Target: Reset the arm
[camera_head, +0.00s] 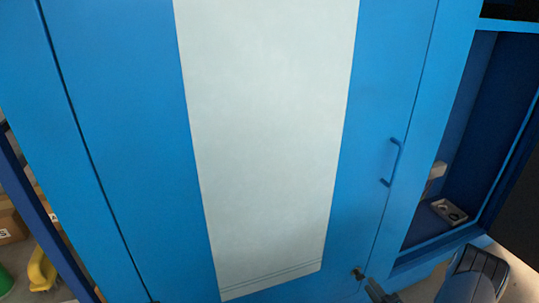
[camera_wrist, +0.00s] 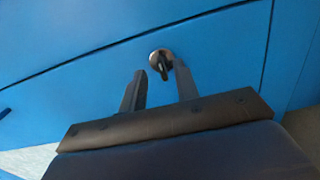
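My gripper (camera_wrist: 160,69) points at a blue cabinet door in the wrist view. Its two dark fingers are apart, with blue surface showing between them. A small round metal lock or knob (camera_wrist: 161,61) with a dark turning piece sits at the gap between the fingertips. I cannot tell whether the fingers touch it. In the head view the same knob (camera_head: 357,273) is low on the blue door, just above my gripper (camera_head: 374,288), which shows only partly at the bottom edge. My arm is at the lower right.
A blue door with a white panel (camera_head: 270,130) fills the head view, with a blue handle (camera_head: 393,162) at its right. An open blue compartment right of it holds a small grey plate (camera_head: 449,211). Boxes (camera_head: 10,222) and a yellow object (camera_head: 40,270) stand at lower left.

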